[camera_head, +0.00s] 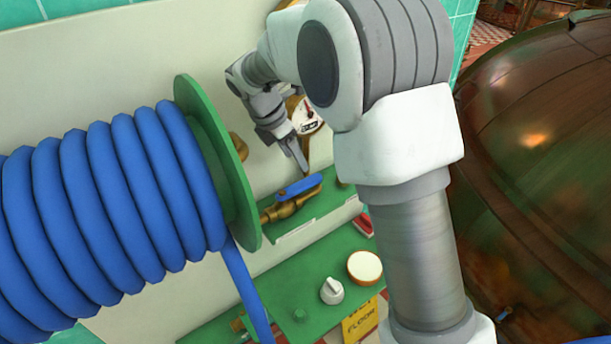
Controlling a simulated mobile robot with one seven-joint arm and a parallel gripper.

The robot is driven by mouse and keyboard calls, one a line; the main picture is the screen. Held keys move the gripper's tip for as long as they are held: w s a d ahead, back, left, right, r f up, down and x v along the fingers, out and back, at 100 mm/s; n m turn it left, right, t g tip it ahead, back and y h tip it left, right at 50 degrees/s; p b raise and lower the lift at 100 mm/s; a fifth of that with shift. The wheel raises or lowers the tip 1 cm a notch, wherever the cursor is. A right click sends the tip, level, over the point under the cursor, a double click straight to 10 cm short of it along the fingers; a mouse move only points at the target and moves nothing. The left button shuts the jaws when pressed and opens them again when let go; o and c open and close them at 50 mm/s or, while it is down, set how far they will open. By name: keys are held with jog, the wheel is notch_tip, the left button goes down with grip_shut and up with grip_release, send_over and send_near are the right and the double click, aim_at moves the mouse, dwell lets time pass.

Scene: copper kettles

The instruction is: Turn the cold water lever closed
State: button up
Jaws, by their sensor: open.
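The cold water lever (300,187) is a blue handle on a brass valve (283,210), mounted on a green panel right of the hose reel. It points up and to the right and looks roughly in line with the valve body. My gripper (304,172) comes down from above, its fingertips just over the lever's upper edge. I cannot tell whether they touch it. The gap between the fingers is hard to see from this angle, but the gripper is open and holds nothing visible.
A large blue hose reel (213,150) with a green flange stands close on the left. A round gauge (306,117) is partly hidden behind my gripper. Below are a white knob (332,291), a round white-topped part (364,267) and a yellow sign (360,321). A big copper kettle (545,170) fills the right.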

aim_at(308, 180)
jog(key=x, duration=0.8)
jog(key=shift+w+d+f, duration=0.15)
jog(key=shift+d+f, duration=0.05)
jog(key=shift+f, duration=0.15)
grip_shut()
dwell(1.0)
